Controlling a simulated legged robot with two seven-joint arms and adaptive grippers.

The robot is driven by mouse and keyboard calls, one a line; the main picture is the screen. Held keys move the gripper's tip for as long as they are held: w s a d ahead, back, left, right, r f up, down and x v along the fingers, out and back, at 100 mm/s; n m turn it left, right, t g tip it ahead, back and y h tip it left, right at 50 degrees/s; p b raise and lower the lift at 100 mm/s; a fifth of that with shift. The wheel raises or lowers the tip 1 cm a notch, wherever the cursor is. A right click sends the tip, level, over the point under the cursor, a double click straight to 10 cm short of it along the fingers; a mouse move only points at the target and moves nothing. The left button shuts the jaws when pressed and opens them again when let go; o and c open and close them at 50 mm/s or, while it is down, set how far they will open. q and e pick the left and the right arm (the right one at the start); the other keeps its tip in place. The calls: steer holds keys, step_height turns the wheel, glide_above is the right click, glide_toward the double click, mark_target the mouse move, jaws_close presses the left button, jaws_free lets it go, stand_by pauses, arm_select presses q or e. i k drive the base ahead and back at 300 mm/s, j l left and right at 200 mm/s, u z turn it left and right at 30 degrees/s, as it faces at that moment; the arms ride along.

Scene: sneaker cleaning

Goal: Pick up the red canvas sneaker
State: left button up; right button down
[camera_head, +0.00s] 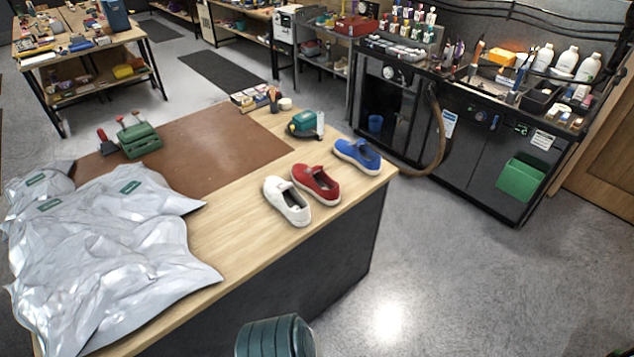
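The red canvas sneaker (316,184) has a white sole and sits upright on the light wood table (240,245) near its right end. It is between a white sneaker (287,203) on its front left and a blue sneaker (358,155) on its back right. The three stand close together in a slanted row. Neither of my grippers shows in the head view.
Silvery plastic bags (110,255) cover the table's left part. A brown mat (210,148), a green tool (138,140) and a teal device (304,124) lie behind the sneakers. A green ribbed stool or bin (275,338) stands at the table's front. Floor to the right is clear.

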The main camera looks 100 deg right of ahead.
mark_target(314, 181)
steer(key=z, duration=3.2)
steer(key=i+l+u, duration=0.2)
steer(key=i+l, duration=0.25)
steer(key=l, duration=0.15)
